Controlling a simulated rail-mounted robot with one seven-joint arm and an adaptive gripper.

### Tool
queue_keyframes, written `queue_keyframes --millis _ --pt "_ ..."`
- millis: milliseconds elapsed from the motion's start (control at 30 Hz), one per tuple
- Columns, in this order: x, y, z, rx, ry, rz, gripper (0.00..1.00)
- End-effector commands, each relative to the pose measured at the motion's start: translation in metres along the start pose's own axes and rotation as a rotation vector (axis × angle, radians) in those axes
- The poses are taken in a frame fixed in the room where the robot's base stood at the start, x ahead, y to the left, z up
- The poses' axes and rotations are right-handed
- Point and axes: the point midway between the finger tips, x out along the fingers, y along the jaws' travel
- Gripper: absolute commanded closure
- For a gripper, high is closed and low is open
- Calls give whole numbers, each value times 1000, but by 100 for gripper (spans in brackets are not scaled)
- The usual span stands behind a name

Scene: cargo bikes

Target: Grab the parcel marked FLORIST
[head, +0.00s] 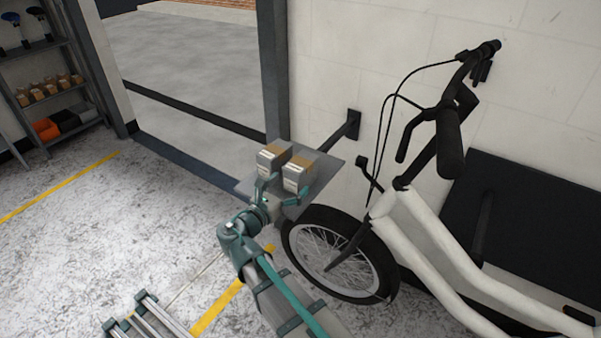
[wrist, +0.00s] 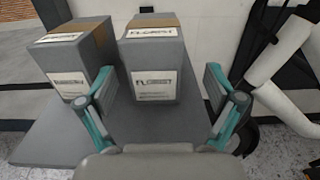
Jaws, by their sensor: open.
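Two grey parcels with brown tape on top stand side by side on a flat grey shelf plate (head: 326,172). The right parcel (head: 299,173) carries white labels on its top and front; in the wrist view (wrist: 152,55) the label text is blurred but looks like FLORIST. The left parcel (head: 272,157) also has white labels, seen in the wrist view (wrist: 70,62), too blurred to read surely. My gripper (head: 284,188) is open in front of the right parcel. In the wrist view its fingers (wrist: 158,85) stand either side of that parcel's front, with gaps; the left finger is close to the left parcel.
A cargo bike (head: 425,235) with a black handlebar stands right of the plate, its front wheel (head: 340,255) below it. A wall bracket (head: 345,127) is behind the plate. A rack with boxes (head: 48,88) is at far left. Open floor lies to the left.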

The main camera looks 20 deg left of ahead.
Motion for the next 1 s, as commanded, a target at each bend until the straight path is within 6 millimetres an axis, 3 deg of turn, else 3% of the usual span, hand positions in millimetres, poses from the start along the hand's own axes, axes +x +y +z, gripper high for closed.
queue_keyframes --millis 100,333,600,900,1000 --pt "15 0 1 1 0 -2 8" --pt "28 3 2 2 1 -2 8" --pt "64 7 1 1 2 -2 8" --pt "69 6 0 3 1 -1 8" --pt "69 6 0 3 1 -1 23"
